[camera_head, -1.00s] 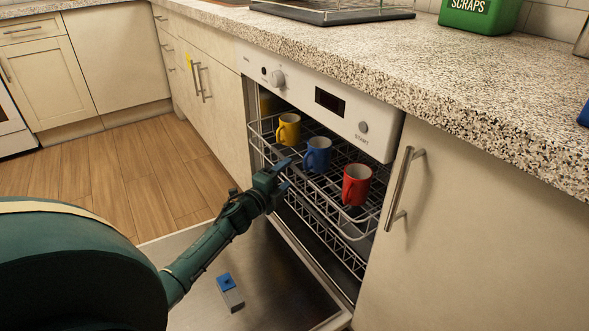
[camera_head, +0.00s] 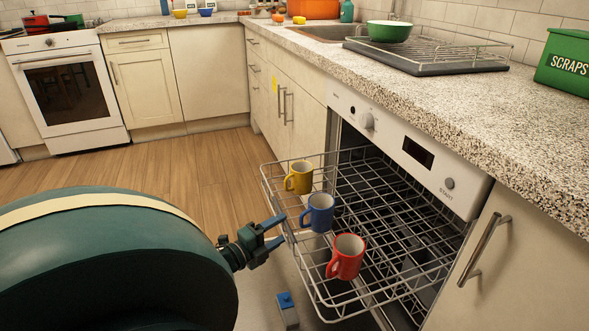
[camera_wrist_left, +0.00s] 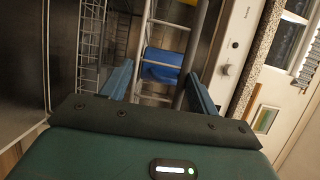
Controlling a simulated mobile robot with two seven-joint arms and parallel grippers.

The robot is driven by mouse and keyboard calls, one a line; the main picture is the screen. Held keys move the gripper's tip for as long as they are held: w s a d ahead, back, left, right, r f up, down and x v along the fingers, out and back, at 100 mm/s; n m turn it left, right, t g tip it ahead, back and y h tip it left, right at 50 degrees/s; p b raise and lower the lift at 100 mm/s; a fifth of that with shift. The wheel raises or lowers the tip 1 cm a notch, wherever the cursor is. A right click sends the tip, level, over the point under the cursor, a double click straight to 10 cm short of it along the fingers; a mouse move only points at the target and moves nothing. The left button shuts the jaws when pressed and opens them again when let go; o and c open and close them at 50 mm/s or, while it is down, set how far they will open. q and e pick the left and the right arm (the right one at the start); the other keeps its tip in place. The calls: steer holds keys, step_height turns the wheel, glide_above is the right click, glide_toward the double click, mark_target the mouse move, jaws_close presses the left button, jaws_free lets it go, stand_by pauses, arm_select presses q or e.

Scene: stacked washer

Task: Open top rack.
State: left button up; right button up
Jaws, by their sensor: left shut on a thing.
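The top rack (camera_head: 398,222) of the dishwasher is a grey wire basket, pulled well out of the machine over the lowered door. A yellow mug (camera_head: 299,178), a blue mug (camera_head: 318,213) and a red mug (camera_head: 346,257) stand in it along its front. My left gripper (camera_head: 278,232) is at the rack's front edge, shut on its wire rim near the blue mug. In the left wrist view, the fingers (camera_wrist_left: 160,82) are on either side of the rack's wires, with the blue mug (camera_wrist_left: 162,66) beyond.
The control panel (camera_head: 410,150) and speckled counter (camera_head: 440,100) are above the rack. A cabinet handle (camera_head: 484,250) sticks out at the right. Wooden floor (camera_head: 190,165) is clear at the left.

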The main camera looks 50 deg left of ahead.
arm_select(q)
steer(key=shift+s+a+r, duration=0.3)
steer(key=shift+s+r, duration=0.1)
steer(key=shift+s, duration=0.15)
arm_select(e)
steer(key=shift+w+d+r, duration=0.1)
steer(key=shift+d+r, duration=0.05)
arm_select(q)
steer(key=o, duration=1.3)
steer(key=shift+s+f, duration=0.1)
steer(key=shift+f, duration=0.05)
steer(key=shift+s, duration=0.1)
steer(key=shift+s, duration=0.3)
steer(key=s+p, duration=0.2)
steer(key=s, duration=1)
steer(key=shift+s, duration=0.15)
arm_select(e)
steer(key=shift+d+m+g+h, duration=0.4)
steer(key=shift+m+g+h, duration=0.2)
steer(key=shift+g+h, duration=0.15)
